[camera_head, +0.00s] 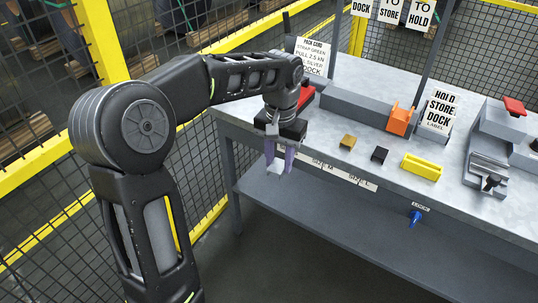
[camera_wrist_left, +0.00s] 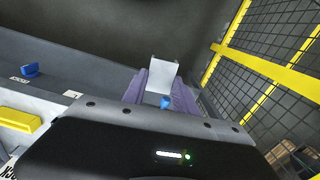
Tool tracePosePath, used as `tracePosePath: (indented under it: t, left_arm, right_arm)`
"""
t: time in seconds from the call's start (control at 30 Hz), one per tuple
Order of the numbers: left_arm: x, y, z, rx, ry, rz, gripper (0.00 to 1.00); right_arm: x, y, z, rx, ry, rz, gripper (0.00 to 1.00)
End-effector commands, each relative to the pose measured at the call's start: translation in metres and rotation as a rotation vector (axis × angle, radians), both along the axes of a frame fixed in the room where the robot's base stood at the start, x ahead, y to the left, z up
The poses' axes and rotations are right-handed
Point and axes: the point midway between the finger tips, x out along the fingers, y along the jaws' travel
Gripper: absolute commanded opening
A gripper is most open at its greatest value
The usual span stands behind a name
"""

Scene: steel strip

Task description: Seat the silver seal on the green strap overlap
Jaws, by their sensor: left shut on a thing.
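My left gripper (camera_head: 279,164) hangs in front of the bench's front edge, fingers pointing down. It is shut on the silver seal (camera_wrist_left: 163,70), a small bright folded piece held between the purple fingertips in the left wrist view; the gripper also shows there (camera_wrist_left: 162,90). In the head view the seal (camera_head: 273,170) is a small pale patch at the fingertips. It is held clear of the bench. I cannot make out the green strap or its overlap in either view. My right gripper is not in view.
On the bench (camera_head: 330,78) lie a gold seal (camera_head: 348,141), a black seal (camera_head: 380,155), a yellow block (camera_head: 422,166) and an orange piece (camera_head: 399,119). A grey tool with a red handle (camera_head: 514,106) stands right. A blue lock knob (camera_head: 414,218) juts from the front. Yellow-framed mesh fencing (camera_head: 40,245) stands left.

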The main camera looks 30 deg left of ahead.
Motion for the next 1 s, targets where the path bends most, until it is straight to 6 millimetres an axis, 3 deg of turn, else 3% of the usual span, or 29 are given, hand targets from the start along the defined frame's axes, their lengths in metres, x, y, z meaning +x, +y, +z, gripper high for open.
tracePosePath:
  t: [0.27, 0.4, 0.6, 0.7, 0.83, 1.0]
  left_arm:
    - [0.025, -0.023, -0.064, 0.007, 0.006, 0.011, 0.00]
    - [0.032, -0.042, -0.106, 0.011, 0.007, -0.002, 0.00]
    - [0.025, -0.085, -0.180, 0.010, 0.007, -0.064, 0.00]
    - [0.015, -0.102, -0.205, 0.006, 0.004, -0.098, 0.00]
    - [0.008, -0.114, -0.221, 0.000, 0.000, -0.123, 0.00]
    - [0.006, -0.116, -0.224, -0.001, -0.001, -0.127, 0.00]
  right_arm:
    - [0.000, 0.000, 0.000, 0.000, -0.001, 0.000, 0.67]
    - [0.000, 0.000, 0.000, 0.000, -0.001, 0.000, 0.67]
    - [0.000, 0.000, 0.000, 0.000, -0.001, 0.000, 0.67]
    - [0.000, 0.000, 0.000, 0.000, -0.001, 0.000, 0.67]
    - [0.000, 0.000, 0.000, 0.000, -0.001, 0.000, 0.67]
    - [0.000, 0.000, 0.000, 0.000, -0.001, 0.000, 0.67]
